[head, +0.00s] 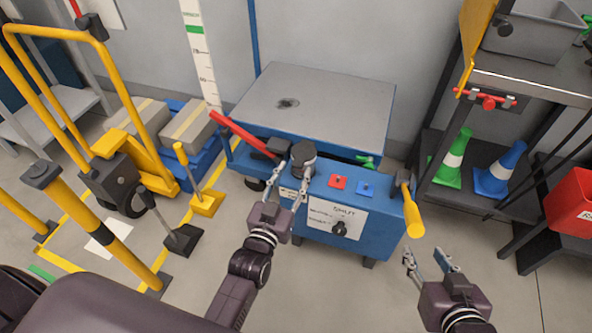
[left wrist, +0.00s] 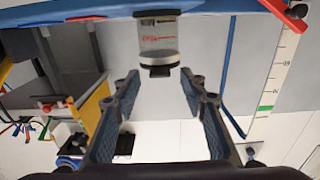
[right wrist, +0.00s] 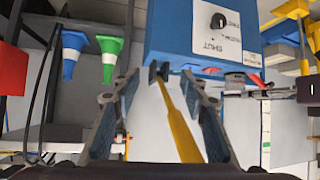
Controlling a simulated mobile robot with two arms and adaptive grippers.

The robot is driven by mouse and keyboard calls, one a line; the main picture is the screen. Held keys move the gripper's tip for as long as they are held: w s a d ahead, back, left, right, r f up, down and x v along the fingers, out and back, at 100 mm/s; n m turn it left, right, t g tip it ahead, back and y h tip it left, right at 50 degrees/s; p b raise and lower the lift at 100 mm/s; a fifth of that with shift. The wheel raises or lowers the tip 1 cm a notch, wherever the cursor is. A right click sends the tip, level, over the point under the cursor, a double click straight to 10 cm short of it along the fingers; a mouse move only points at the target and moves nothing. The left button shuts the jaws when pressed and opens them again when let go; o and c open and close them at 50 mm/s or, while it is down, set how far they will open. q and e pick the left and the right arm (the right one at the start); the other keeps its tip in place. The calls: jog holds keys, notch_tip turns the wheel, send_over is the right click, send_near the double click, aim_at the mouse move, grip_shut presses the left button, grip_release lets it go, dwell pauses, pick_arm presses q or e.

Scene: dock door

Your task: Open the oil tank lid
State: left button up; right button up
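A small clear cylindrical oil tank (left wrist: 158,38) with a dark lid (left wrist: 158,71) shows in the left wrist view, which looks upside down. In the head view the dark lid (head: 303,151) is at the left end of the blue cabinet's top. My left gripper (head: 291,178) is open, in front of the tank; in its wrist view the lid lies ahead between the fingers (left wrist: 163,88), with no visible contact. My right gripper (head: 428,258) is open and empty, below and apart from the yellow-handled lever (head: 412,210). That lever also shows in the right wrist view (right wrist: 178,120).
The blue cabinet (head: 375,232) carries a red button, a blue button and a knob on a "SHUT" label. A red bar (head: 245,137) slants at its left. A grey-topped cart (head: 330,105) stands behind. Green and blue cones (head: 450,160) are on the right shelf.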

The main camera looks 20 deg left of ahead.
aim_at(303, 154)
pick_arm(q)
jog(key=shift+w, duration=1.25)
pick_arm(e)
jog(key=shift+w+a+r+t+y, duration=0.15)
jog(key=shift+w+a+r+t, duration=0.1)
jog(key=shift+w+r+t, duration=0.4)
jog(key=shift+w+a+r+t+y, duration=0.15)
jog(key=shift+w+a+r+t, duration=0.2)
jog(key=shift+r, duration=0.45)
jog(key=shift+d, duration=0.1)
pick_arm(q)
grip_shut()
